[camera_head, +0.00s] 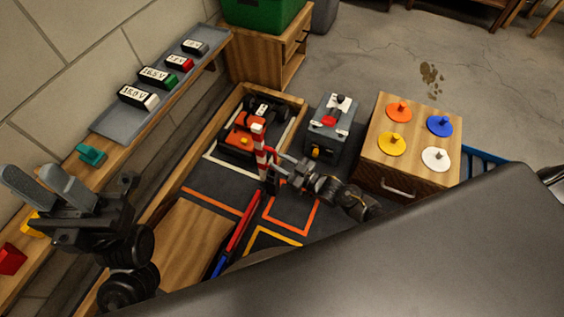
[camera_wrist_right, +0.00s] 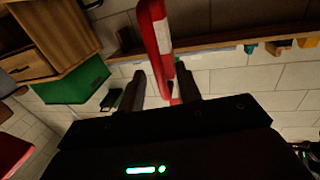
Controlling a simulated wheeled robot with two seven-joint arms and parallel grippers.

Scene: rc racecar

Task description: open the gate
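My right gripper (camera_head: 277,165) is at the bar's right side. In the right wrist view the red-and-white bar (camera_wrist_right: 158,45) passes between the two parted fingers (camera_wrist_right: 163,88), closer to the right finger, with a gap at the left one. Contact is unclear. My left gripper (camera_head: 48,187) is open and empty at the far left, above the shelf. The bar's base is partly hidden.
A wooden cabinet (camera_head: 371,155) with coloured knobbed discs and a grey box (camera_head: 330,142) with a lever stand to the right. A wall shelf (camera_head: 120,122) holds several labelled blocks. A red rail (camera_head: 239,217) lies below the bar. My dark arm hides the lower right.

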